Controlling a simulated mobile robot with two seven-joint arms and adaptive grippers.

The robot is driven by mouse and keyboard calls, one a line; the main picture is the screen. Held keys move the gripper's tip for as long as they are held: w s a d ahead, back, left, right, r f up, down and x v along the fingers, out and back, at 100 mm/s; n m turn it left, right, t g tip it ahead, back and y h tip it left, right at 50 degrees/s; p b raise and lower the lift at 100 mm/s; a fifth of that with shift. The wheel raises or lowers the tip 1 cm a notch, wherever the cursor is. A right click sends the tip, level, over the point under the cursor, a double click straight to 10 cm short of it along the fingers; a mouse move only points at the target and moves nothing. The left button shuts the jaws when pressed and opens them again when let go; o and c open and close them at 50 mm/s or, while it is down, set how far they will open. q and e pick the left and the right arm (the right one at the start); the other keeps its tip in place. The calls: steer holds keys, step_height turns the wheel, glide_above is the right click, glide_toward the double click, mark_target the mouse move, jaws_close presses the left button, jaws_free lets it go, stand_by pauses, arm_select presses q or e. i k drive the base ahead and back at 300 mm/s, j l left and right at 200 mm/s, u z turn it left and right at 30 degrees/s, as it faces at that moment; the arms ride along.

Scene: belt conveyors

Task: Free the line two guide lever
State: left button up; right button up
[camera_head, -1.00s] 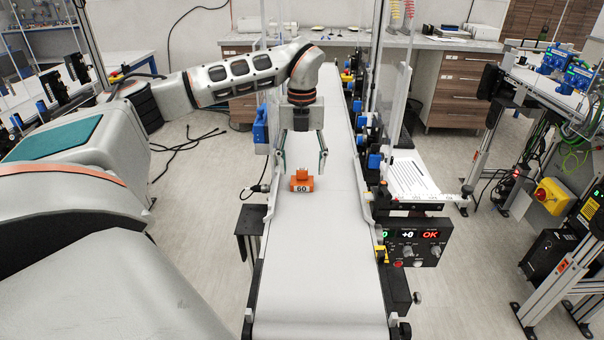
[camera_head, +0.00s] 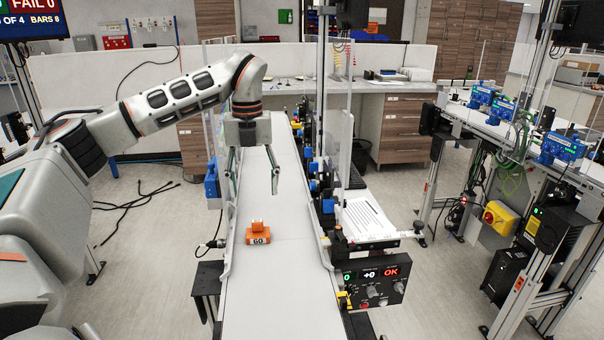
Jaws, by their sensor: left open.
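My left gripper (camera_head: 254,198) hangs over the conveyor belt with its two fingers pointing down and spread apart. Nothing is between the fingers. An orange block (camera_head: 258,233) marked 60 rests on the white belt (camera_head: 268,300), nearer to me than the fingertips in the picture and apart from them. I cannot make out for certain which part is the line two guide lever. A small yellow part (camera_head: 343,299) sits at the belt's right edge beside the control box. My right gripper is not in view.
A control box (camera_head: 371,283) showing +0 and OK stands at the belt's right side. Blue-capped units and a clear upright panel (camera_head: 338,140) line that side. A blue part (camera_head: 211,186) stands at the left side. The near belt is clear.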

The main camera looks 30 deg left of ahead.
mark_target(338, 233)
steer(key=k+l, duration=0.1)
steer(key=l, duration=0.25)
steer(key=k+l, duration=0.1)
steer(key=l, duration=0.2)
steer(key=k+l, duration=0.15)
steer(key=l, duration=0.2)
steer(key=k+l, duration=0.1)
steer(key=l, duration=0.2)
